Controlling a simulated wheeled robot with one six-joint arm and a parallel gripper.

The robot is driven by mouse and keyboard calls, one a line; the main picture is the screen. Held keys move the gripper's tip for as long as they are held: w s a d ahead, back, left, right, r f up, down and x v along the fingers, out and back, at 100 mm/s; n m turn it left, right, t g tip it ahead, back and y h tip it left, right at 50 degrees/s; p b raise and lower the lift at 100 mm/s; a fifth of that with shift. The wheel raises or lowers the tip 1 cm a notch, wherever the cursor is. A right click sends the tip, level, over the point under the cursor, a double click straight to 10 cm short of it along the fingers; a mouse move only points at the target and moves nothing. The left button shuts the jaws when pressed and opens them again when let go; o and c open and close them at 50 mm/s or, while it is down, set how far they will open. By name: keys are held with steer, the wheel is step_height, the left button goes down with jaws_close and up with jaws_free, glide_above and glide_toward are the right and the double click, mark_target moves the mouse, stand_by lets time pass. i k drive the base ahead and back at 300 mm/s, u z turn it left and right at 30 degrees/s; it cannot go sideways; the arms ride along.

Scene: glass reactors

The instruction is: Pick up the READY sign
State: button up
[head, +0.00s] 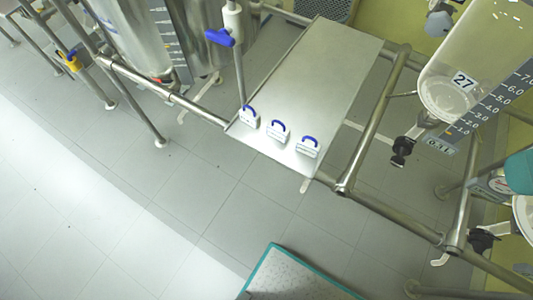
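Three small white signs with blue handles stand in a row near the front edge of a metal shelf (325,65): a left one (249,121), a middle one (276,135) and a right one (308,152). Their lettering is too small to read, so I cannot tell which one is the READY sign. They stand apart from each other with handles up. My gripper is not in view.
Steel rails (372,125) frame the shelf. Glass vessel 27 (452,85) hangs at right with a black-knobbed valve (401,148) below.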

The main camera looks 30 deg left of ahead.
mark_target(280, 132)
steer(key=k, duration=0.45)
steer(key=u, duration=0.95)
steer(key=i, duration=0.5)
steer(key=u, duration=0.1)
